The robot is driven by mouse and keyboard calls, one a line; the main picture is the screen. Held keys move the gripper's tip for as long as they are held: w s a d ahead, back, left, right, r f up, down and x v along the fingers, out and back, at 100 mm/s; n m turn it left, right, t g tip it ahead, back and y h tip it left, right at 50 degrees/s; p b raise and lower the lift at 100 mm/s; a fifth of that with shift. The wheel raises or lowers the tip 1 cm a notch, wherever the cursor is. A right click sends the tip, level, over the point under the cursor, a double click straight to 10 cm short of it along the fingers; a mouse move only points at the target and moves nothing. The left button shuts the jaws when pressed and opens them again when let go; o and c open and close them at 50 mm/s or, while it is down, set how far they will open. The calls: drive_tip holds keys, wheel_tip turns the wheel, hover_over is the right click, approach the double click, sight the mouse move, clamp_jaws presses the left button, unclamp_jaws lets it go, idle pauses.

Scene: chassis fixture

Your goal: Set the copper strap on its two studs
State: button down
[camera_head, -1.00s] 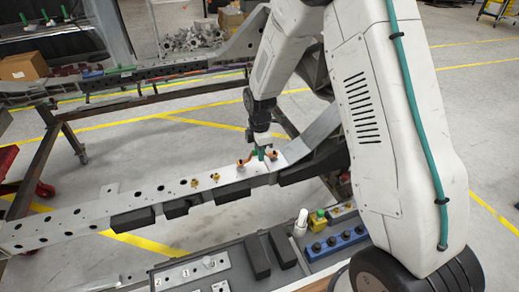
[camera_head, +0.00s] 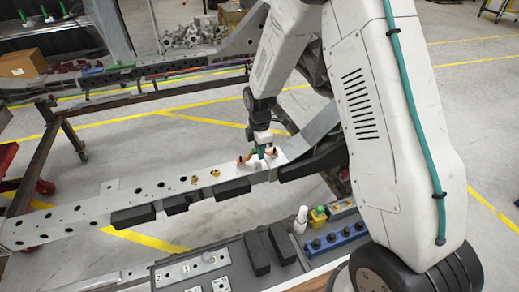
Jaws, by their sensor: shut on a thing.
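The copper strap (camera_head: 255,153) is a small orange-brown piece near the right end of the long grey rail (camera_head: 150,197). The strap's ends show on both sides of the fingers. A dark stud (camera_head: 240,158) shows at the strap's left end and another dark stud (camera_head: 275,152) at its right end. The strap is at or just above the studs; I cannot tell if it is seated. The fingers hide its middle.
Two brass-coloured fittings (camera_head: 204,177) sit on the rail left of the strap. A grey tray (camera_head: 230,250) in front holds black blocks, a white bottle (camera_head: 301,219), a yellow-green item (camera_head: 318,218) and a blue holder (camera_head: 338,238). Another rail stands behind.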

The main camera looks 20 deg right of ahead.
drive_tip(key=shift+f, duration=0.15)
drive_tip(key=c, duration=1.2)
unclamp_jaws()
drive_tip(key=shift+c, duration=0.2)
drive_tip(key=shift+r, duration=4.5)
